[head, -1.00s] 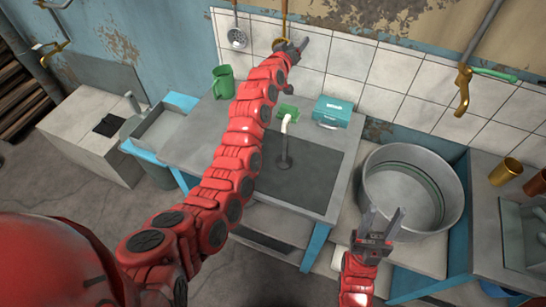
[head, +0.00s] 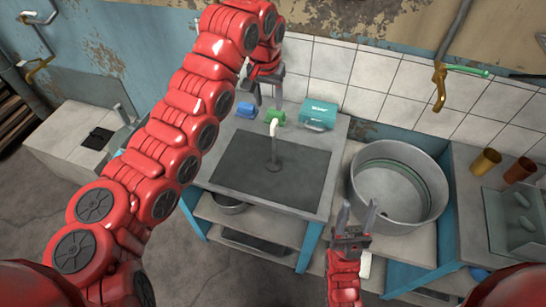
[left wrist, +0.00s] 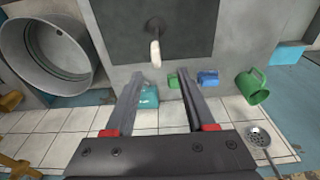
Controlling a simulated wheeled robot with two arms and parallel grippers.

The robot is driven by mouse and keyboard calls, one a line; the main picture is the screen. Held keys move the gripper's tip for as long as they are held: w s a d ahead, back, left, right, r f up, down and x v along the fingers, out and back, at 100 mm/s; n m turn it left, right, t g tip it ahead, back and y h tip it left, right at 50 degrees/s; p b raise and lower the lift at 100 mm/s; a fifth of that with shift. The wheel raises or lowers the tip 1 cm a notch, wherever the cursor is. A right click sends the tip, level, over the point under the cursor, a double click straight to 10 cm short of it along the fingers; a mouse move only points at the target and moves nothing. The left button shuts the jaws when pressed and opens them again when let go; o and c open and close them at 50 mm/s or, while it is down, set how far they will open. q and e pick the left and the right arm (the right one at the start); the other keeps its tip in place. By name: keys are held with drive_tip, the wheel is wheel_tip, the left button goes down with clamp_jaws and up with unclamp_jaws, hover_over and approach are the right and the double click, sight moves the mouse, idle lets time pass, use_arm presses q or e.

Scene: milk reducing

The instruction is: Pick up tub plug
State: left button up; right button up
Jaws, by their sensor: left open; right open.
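I cannot tell for sure which thing is the tub plug. A thin dark post with a white top (head: 273,130) stands upright on the dark panel (head: 250,172) of the counter; in the left wrist view its white top (left wrist: 155,54) lies beyond my fingertips. A green piece (head: 275,117) and a blue piece (head: 246,110) sit behind it. The large round metal tub (head: 438,190) stands to the right. My left gripper (head: 268,98) is open and empty above the counter's back part, pointing down. My right gripper (head: 358,212) is open and empty in front of the tub.
A teal box (head: 318,114) sits at the counter's back right. A green mug (left wrist: 252,87) and a ladle (left wrist: 258,138) show in the left wrist view. Two brownish cups (head: 485,162) stand on the right-hand counter. The tiled wall (head: 385,80) bounds the back.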

sight(272, 123)
use_arm(q)
drive_tip(key=f+p, duration=0.1)
drive_tip(key=f, duration=0.1)
drive_tip(key=f+p, duration=0.1)
drive_tip(key=f, duration=0.2)
drive_tip(key=w+f+p, duration=0.1)
drive_tip(key=f, duration=0.2)
drive_tip(key=shift+w+d+f, duration=0.1)
drive_tip(key=shift+d+f, duration=0.15)
drive_tip(key=shift+d+f+p, duration=0.2)
drive_tip(key=shift+f+p, duration=0.2)
drive_tip(key=shift+p, duration=0.15)
drive_tip(key=f, duration=0.1)
drive_tip(key=f+p, duration=0.1)
drive_tip(key=w+f+p, duration=0.1)
drive_tip(key=f, duration=0.1)
drive_tip(key=shift+d+f, duration=0.1)
drive_tip(key=shift+d, duration=0.25)
drive_tip(key=shift+f, duration=0.2)
clamp_jaws()
